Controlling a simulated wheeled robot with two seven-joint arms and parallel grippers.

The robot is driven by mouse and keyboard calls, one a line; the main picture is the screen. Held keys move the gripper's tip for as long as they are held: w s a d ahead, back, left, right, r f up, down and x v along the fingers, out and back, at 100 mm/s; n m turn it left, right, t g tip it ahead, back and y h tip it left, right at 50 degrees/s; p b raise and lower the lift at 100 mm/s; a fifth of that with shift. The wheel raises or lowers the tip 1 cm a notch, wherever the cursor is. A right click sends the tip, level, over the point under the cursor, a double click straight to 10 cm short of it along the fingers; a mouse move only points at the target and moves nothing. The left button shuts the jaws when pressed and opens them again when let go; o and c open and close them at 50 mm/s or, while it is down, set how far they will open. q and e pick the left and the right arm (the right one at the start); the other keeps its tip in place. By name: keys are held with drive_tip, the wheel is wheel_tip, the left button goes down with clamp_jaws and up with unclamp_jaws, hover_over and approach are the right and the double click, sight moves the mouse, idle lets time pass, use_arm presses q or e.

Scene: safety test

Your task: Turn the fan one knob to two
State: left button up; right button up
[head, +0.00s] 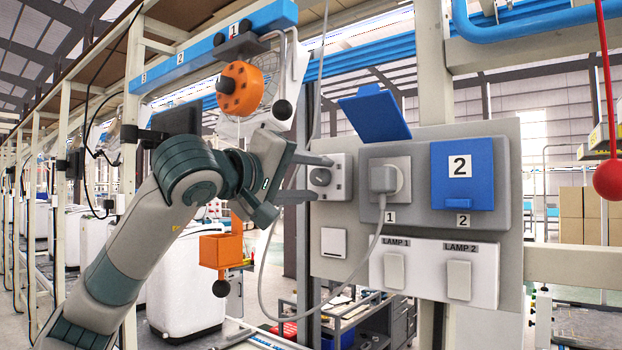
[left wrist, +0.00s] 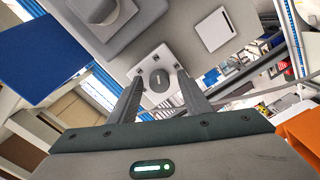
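The fan knob (head: 320,177) is a round grey knob on a small white plate at the left edge of the grey wall panel; it also shows in the left wrist view (left wrist: 157,79). My left gripper (head: 318,179) is open in front of it, with one finger above and one below the knob in the head view. In the left wrist view the knob sits between the two fingertips (left wrist: 160,85). I cannot tell whether they touch it. The setting marks are too small to read. An orange fan (head: 240,88) hangs under the label 1. My right gripper is not in view.
Right of the knob, a plug (head: 384,179) sits in socket 1 under a raised blue lid (head: 375,113), its grey cable hanging. Socket 2 has a closed blue cover (head: 462,172). Lamp switches (head: 434,272) sit below. A red ball (head: 608,180) hangs at right.

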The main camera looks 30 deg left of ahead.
use_arm(q)
drive_tip(key=shift+s, duration=0.45)
drive_tip(key=s+a+b, duration=0.1)
drive_tip(key=s+b, duration=0.4)
drive_tip(key=s, duration=1.1)
drive_tip(key=shift+s+a+b, duration=0.2)
drive_tip(key=shift+s+b, duration=0.05)
drive_tip(key=shift+b, duration=0.15)
